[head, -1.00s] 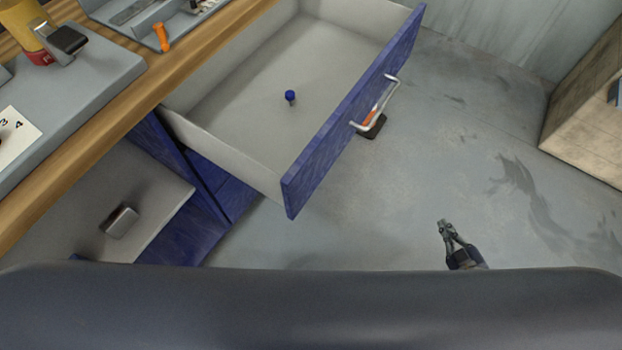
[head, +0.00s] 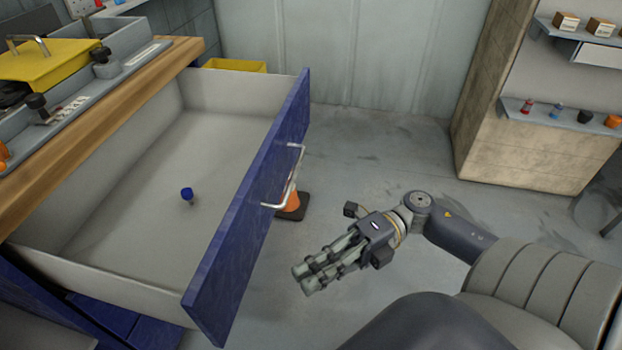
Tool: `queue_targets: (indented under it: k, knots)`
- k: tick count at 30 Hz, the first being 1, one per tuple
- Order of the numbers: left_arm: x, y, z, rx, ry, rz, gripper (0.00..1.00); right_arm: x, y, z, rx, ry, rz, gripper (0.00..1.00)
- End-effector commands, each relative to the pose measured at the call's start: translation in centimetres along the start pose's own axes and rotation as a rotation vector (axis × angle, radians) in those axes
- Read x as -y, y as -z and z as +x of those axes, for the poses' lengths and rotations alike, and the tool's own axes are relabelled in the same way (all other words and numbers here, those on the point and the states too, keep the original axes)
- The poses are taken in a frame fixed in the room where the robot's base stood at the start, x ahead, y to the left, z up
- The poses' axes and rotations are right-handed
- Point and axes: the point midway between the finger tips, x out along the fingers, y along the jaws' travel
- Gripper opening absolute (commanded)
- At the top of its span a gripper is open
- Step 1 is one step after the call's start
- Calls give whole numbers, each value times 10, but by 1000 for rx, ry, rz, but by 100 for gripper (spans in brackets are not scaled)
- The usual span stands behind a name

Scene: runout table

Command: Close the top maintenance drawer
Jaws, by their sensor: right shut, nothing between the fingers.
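The top maintenance drawer (head: 262,200) is pulled far out from under the wooden bench top. It has a blue front and pale grey inner walls. A light metal bar handle (head: 291,178) is on the outer face of its front. A small blue-capped item (head: 187,194) lies on the drawer floor. My right gripper (head: 304,282) is shut and empty, to the right of the drawer front and apart from both front and handle. My left gripper is not in view.
An orange cone (head: 291,203) with a dark base stands on the floor behind the handle. A shelf unit (head: 535,140) stands at the right. Grey floor lies open between.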

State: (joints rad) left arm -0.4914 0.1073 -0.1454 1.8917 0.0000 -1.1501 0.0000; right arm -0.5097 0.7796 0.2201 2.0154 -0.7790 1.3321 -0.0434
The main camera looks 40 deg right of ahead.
Motion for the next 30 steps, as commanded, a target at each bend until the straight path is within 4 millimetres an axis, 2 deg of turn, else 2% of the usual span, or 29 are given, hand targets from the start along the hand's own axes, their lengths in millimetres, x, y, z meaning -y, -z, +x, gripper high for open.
queue_targets:
  k: [6, 9, 18, 30]
  knots:
    - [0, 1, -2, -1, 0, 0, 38, -2, 0, 50, 0, -6, -4, 0]
    - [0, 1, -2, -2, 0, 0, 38, -1, -5, 66, 4, -5, -5, 0]
    - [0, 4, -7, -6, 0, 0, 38, 0, -26, 85, 4, -2, 0, 0]
    - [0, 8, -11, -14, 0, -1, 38, 0, -30, 88, 4, -1, 2, 0]
